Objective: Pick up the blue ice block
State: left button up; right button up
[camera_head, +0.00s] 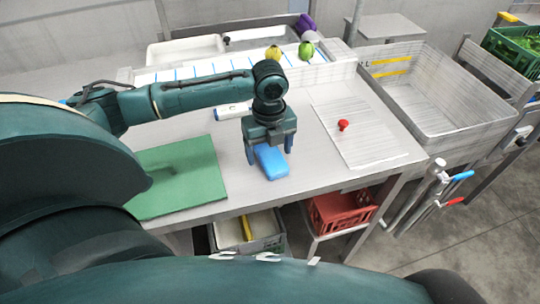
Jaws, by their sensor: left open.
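The blue ice block (271,163) lies on the pale work table (222,181), right of the green board. My left gripper (270,153) points down over the block. Its fingers are apart, one near each side of the block, and the gripper body hides the block's far end. I cannot tell whether the fingers touch it. My right gripper is not in view.
A green board (178,175) lies left of the block. A small red item (344,124) sits on the ribbed area to the right. A sink basin (440,97) is farther right. A white-and-blue item (232,112) lies behind my gripper. A red crate (342,212) stands below the table.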

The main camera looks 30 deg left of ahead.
pick_arm(q)
jog(key=c, duration=1.1)
